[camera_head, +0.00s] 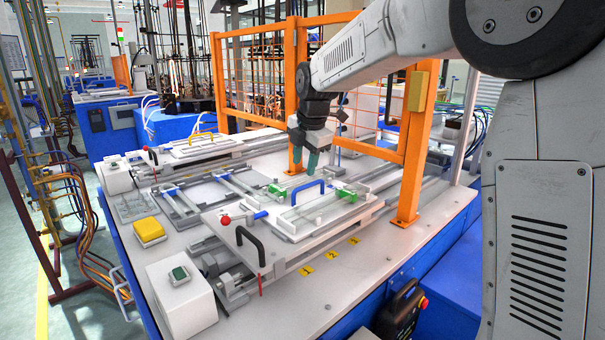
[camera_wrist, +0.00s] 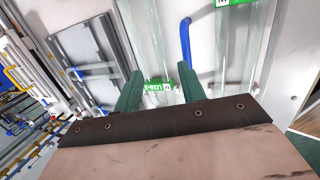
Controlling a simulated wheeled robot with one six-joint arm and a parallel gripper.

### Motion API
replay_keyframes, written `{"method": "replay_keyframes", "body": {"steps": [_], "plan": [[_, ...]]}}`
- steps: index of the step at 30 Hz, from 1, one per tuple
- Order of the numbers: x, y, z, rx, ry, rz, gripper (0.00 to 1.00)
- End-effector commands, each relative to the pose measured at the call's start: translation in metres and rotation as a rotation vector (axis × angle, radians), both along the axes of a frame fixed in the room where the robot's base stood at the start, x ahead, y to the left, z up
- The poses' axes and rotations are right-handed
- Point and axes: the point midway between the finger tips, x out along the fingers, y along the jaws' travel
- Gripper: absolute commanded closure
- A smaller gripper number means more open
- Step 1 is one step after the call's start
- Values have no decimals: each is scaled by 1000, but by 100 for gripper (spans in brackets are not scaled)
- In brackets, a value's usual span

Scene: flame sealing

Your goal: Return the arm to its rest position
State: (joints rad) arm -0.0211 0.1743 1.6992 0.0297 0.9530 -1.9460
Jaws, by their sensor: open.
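My arm reaches in from the right of the head view, over the work table. My gripper (camera_head: 304,162) hangs above the fixture on the table, its fingers pointing down. In the wrist view the two green fingers of my gripper (camera_wrist: 154,88) stand apart, with nothing seen held between them. The fixture's blue handle (camera_head: 308,190) is close below and to the right of the fingers. In the wrist view the blue handle (camera_wrist: 186,42) is beyond the right finger.
An orange mesh fence (camera_head: 409,150) stands behind and right of my gripper. A black handle (camera_head: 250,245), a red knob (camera_head: 226,220), a yellow button box (camera_head: 149,231) and a white box with a green button (camera_head: 180,290) are at the table's front left.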

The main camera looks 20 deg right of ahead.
Motion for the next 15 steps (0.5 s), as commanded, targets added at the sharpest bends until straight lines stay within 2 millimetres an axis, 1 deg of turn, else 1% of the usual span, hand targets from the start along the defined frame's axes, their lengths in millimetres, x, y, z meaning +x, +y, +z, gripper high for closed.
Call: {"method": "replay_keyframes", "body": {"steps": [1, 4, 15], "plan": [[-1, 0, 5, -1, -1, 0, 60], [-3, 0, 9, 0, -1, 0, 60], [-3, 0, 10, 0, -1, 0, 60]]}}
